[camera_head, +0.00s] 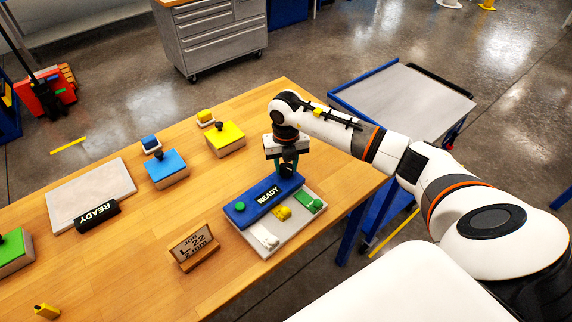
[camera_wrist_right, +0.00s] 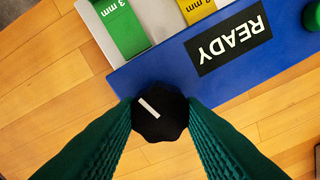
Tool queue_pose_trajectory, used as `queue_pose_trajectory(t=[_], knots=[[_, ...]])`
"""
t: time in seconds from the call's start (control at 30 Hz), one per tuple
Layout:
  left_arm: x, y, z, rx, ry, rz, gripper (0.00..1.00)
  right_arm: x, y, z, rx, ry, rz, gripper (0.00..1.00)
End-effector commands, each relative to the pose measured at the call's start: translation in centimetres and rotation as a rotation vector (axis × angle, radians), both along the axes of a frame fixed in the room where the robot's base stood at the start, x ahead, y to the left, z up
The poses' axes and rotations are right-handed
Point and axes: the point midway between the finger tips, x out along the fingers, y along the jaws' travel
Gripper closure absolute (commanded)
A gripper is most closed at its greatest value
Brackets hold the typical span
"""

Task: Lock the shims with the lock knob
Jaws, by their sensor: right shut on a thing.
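The lock knob (camera_wrist_right: 160,112) is black with a white line mark. It sits at one end of the blue bar (camera_head: 253,204), which carries a black READY label (camera_head: 268,194) and a green button (camera_head: 239,206). My right gripper (camera_head: 287,168) comes down over that end, its green fingers closed on the knob's two sides. On the white tray (camera_head: 288,231) lie a green 3 mm shim (camera_head: 309,204), a yellow shim (camera_head: 282,213) and a white shim (camera_head: 264,238). In the right wrist view the green shim (camera_wrist_right: 122,28) and yellow shim (camera_wrist_right: 311,14) meet the bar's edge. My left gripper is not in view.
A wooden job sign (camera_head: 194,246) stands left of the tray. Blue (camera_head: 167,169) and yellow (camera_head: 225,139) blocks with black knobs stand farther back. A pale plate (camera_head: 90,194) with another READY label lies left. A grey cart (camera_head: 402,101) stands beyond the wooden table.

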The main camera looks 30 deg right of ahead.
Motion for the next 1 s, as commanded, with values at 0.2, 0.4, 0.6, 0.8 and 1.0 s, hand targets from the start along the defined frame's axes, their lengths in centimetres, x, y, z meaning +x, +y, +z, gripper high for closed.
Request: queue_pose_trajectory(t=[0.2, 0.4, 0.6, 0.8, 1.0], knots=[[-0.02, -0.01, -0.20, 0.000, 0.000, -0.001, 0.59, 0.04, -0.06, 0.06, -0.001, -0.002, -0.146, 0.88], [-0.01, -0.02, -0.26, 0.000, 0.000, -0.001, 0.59, 0.04, -0.05, 0.07, 0.000, -0.001, -0.237, 0.88], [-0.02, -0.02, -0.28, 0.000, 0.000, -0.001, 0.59, 0.04, -0.04, 0.09, -0.001, -0.001, -0.279, 0.88], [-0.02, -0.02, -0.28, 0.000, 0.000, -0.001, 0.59, 0.04, -0.04, 0.10, 0.000, -0.001, -0.290, 0.88], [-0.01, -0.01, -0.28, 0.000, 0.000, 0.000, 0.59, 0.06, -0.04, 0.10, 0.000, -0.001, -0.289, 0.88]])
